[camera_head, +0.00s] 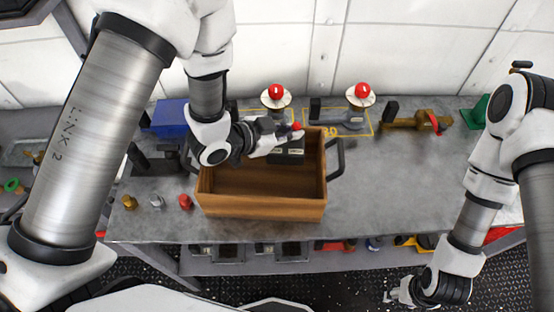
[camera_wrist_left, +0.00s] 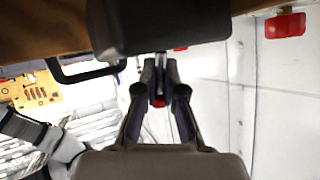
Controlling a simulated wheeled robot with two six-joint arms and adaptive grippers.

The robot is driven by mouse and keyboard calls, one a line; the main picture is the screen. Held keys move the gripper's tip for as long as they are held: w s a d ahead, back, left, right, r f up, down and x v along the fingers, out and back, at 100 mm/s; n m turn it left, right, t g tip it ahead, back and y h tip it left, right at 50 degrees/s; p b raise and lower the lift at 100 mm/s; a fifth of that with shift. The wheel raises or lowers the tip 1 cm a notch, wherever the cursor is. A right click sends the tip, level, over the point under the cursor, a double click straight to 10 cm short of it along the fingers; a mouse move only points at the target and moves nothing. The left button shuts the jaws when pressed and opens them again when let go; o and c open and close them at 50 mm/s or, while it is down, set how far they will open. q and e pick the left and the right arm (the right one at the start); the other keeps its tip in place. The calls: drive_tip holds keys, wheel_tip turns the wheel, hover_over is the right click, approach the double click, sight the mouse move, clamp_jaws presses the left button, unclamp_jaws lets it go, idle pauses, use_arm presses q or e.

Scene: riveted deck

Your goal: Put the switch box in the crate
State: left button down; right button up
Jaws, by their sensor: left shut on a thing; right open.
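The switch box (camera_head: 289,155) is a dark box with pale labels. My left gripper (camera_head: 289,136) is shut on its upper part, with a red knob beside the fingertips. The box appears over the far right part of the crate; its height above the crate floor is unclear. In the left wrist view the dark box (camera_wrist_left: 160,22) fills the top middle, in front of the fingers (camera_wrist_left: 160,92). The wooden crate (camera_head: 262,207) stands on the bench with black side handles, its visible interior empty. My right gripper (camera_head: 396,292) is open and empty, low at the right, before the bench.
Two red-topped devices (camera_head: 276,92) (camera_head: 361,92) stand behind the crate. A brass valve (camera_head: 408,121) and green item (camera_head: 478,110) are at the right back. A blue bin (camera_head: 168,117) is behind left. Small knobs (camera_head: 157,202) lie left. The bench right of the crate is clear.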

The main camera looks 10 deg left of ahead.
sight(289, 144)
use_arm(q)
drive_tip(key=f, duration=0.1)
drive_tip(key=s+f, duration=0.1)
drive_tip(key=shift+s+f+p, duration=0.2)
drive_tip(key=shift+f+p, duration=0.2)
drive_tip(key=f, duration=0.3)
drive_tip(key=w+f+p, duration=0.1)
drive_tip(key=f, duration=0.1)
drive_tip(key=shift+f, duration=0.25)
drive_tip(key=shift+s+r, duration=0.1)
drive_tip(key=shift+s, duration=0.15)
drive_tip(key=shift+f+b, duration=0.2)
drive_tip(key=shift+b, duration=0.1)
drive_tip(key=c, duration=1.3)
unclamp_jaws()
use_arm(e)
drive_tip(key=shift+s+r, duration=0.3)
drive_tip(key=shift+r, duration=0.65)
